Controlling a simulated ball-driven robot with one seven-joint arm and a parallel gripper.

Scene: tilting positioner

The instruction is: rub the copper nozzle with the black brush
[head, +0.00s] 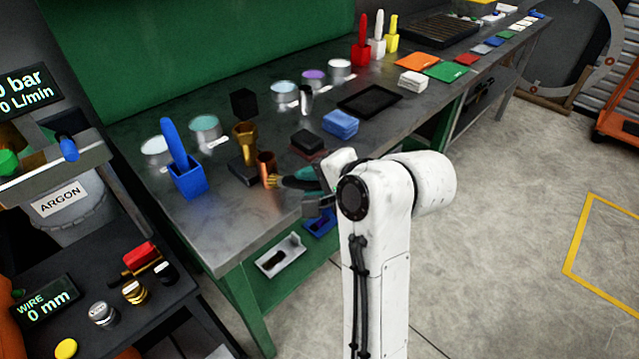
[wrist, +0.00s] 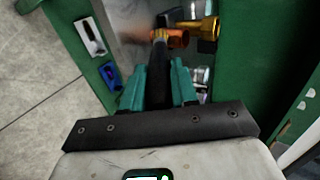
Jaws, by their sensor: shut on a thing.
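The copper nozzle (head: 266,163) stands upright near the front edge of the workbench, beside a taller brass nozzle (head: 244,145). In the wrist view the copper nozzle (wrist: 179,39) lies just beyond the fingertips, with the brass nozzle (wrist: 208,29) to its right. My gripper (head: 309,182) is shut on the black brush (head: 292,183). In the wrist view the brush (wrist: 158,72) points away between the teal fingers, its golden bristles at the nozzle's left side. The bristles look at or against the copper nozzle's lower part; I cannot tell if they touch.
A blue holder (head: 187,182) with a blue handle stands to the left on the workbench (head: 215,235). A black block (head: 308,142) and blue cloths (head: 341,123) lie behind my gripper. Grey (head: 281,257) and blue trays sit below the bench's front edge.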

